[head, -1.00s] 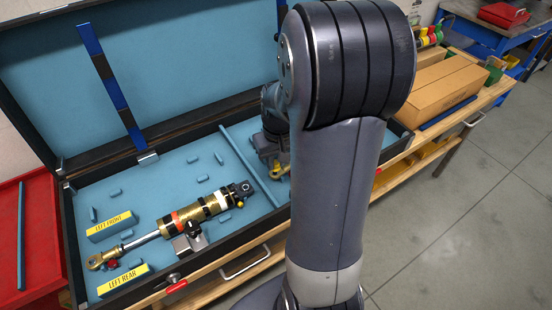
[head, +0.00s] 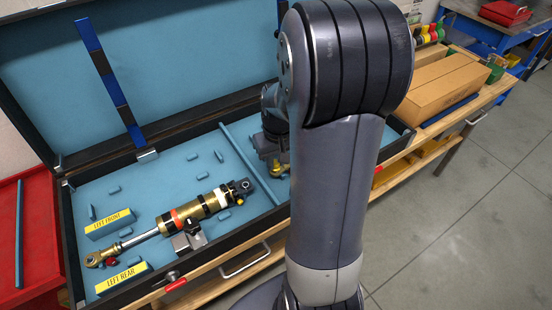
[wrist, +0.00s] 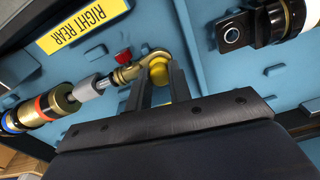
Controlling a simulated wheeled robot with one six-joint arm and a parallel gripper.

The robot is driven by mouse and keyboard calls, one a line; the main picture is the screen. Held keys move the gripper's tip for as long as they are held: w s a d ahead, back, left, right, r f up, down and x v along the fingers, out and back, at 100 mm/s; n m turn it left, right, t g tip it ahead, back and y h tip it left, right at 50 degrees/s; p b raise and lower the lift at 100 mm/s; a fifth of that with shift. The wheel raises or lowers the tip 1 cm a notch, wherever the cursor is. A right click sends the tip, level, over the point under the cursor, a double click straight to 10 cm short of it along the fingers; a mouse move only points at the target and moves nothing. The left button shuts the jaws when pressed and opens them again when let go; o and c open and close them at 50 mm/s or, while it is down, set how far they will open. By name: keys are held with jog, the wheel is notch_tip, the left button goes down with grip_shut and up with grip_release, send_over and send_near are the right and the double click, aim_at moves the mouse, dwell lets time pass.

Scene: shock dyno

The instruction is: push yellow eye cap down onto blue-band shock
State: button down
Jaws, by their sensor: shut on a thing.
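In the wrist view, my gripper (wrist: 156,82) is shut on a rounded yellow cap (wrist: 158,60) at its fingertips. The cap is at the gold eye end (wrist: 130,72) of a shock lying in the blue foam; whether it is fully seated I cannot tell. That shock's gold body (wrist: 42,106) carries an orange band and a blue band, with a silver rod and red knob toward the eye. In the head view, my arm hides most of this shock, and only a little gold (head: 279,168) shows near my gripper.
Another gold shock (head: 190,213) with red and white bands lies in the left compartment of the case. A blue divider (head: 248,165) separates the compartments. A yellow RIGHT REAR label (wrist: 82,24) is beyond the eye. The open lid (head: 190,60) stands behind. A cardboard box (head: 440,85) is at right.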

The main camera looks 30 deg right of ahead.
jog(key=shift+f+b, duration=0.35)
jog(key=shift+f, duration=0.2)
dwell(0.7)
jog(key=c, duration=1.2)
grip_release()
notch_tip(320, 180, up, 11)
jog(key=shift+s, duration=0.4)
jog(key=shift+f, duration=0.15)
jog(key=f, duration=1)
jog(key=shift+w+f, duration=0.3)
jog(key=shift+w, duration=0.1)
jog(key=shift+r, duration=0.25)
